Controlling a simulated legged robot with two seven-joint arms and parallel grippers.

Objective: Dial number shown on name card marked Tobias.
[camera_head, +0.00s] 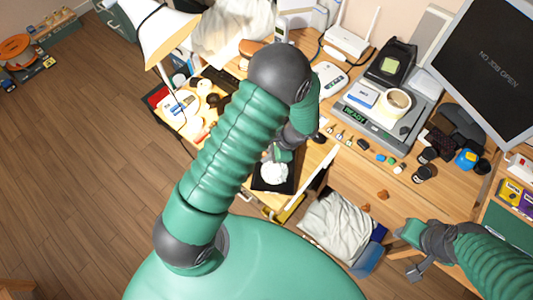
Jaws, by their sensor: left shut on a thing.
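My left arm rises across the middle and bends down. Its gripper (283,156) is at a small black tray (262,187) and appears shut on a white rounded thing (273,174) there; the arm hides part of the grip. My right gripper (411,252) is low at the right, apart from the desk things; its finger gap is unclear. A white handset-like device (330,79), possibly a phone, lies on the desk beyond my left arm. No card with the name Tobias can be read.
A grey scale-like device reading READY (372,117) carries a cup (397,102). A monitor (490,65) stands at right, a lamp (162,38) at left. Small parts (363,144) lie mid-desk. A bin with a crumpled white bag (340,222) stands below the desk edge.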

